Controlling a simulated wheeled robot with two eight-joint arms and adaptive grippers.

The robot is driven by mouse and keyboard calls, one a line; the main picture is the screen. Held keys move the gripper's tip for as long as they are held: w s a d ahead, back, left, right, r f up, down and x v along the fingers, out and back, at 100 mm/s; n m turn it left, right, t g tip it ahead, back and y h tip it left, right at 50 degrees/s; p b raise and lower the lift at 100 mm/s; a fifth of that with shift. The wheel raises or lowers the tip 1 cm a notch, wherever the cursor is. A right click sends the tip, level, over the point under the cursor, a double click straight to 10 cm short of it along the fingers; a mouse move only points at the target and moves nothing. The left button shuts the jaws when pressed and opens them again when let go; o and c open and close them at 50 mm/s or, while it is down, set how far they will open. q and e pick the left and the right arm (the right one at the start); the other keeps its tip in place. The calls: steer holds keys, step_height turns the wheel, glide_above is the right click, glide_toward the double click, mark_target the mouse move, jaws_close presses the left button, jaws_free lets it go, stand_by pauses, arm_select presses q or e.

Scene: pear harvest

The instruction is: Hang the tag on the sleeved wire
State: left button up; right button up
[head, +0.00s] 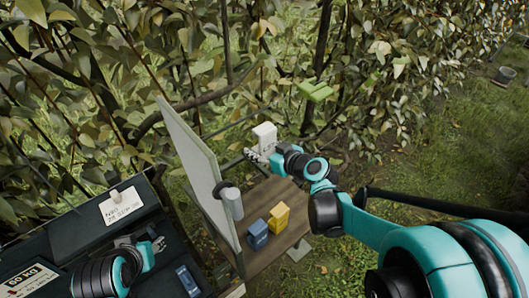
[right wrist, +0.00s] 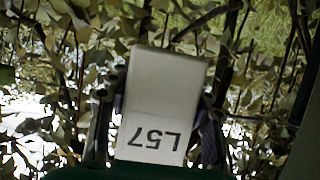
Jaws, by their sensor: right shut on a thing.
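My right gripper (head: 262,153) is shut on a white tag (head: 265,133) and holds it up in front of the foliage, above the wooden shelf. In the right wrist view the tag (right wrist: 165,105) reads "L57" upside down, with dark fingers on both sides. A thin dark line (head: 232,124), possibly the wire, runs behind and left of the tag; I cannot make out a sleeve on it or whether the tag touches it. My left gripper (head: 152,245) is low at the left by a dark case; its opening is unclear.
A tilted grey panel (head: 195,165) stands just left of the wooden shelf (head: 285,240). A yellow block (head: 279,218) and a blue block (head: 257,235) sit on the shelf. The dark case (head: 75,232) bears white labels. Branches and leaves fill the back; bright green pieces (head: 314,91) hang right of the tag.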

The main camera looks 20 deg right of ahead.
steer(key=r+b+x, duration=0.1)
steer(key=b+x, duration=0.2)
steer(key=x, duration=0.9)
steer(key=shift+w+a+r, duration=0.2)
steer(key=shift+w+r, duration=0.1)
steer(key=shift+r, duration=0.1)
stand_by(0.3)
steer(key=o, duration=1.2)
steer(key=shift+o, duration=0.2)
steer(key=v, duration=1.2)
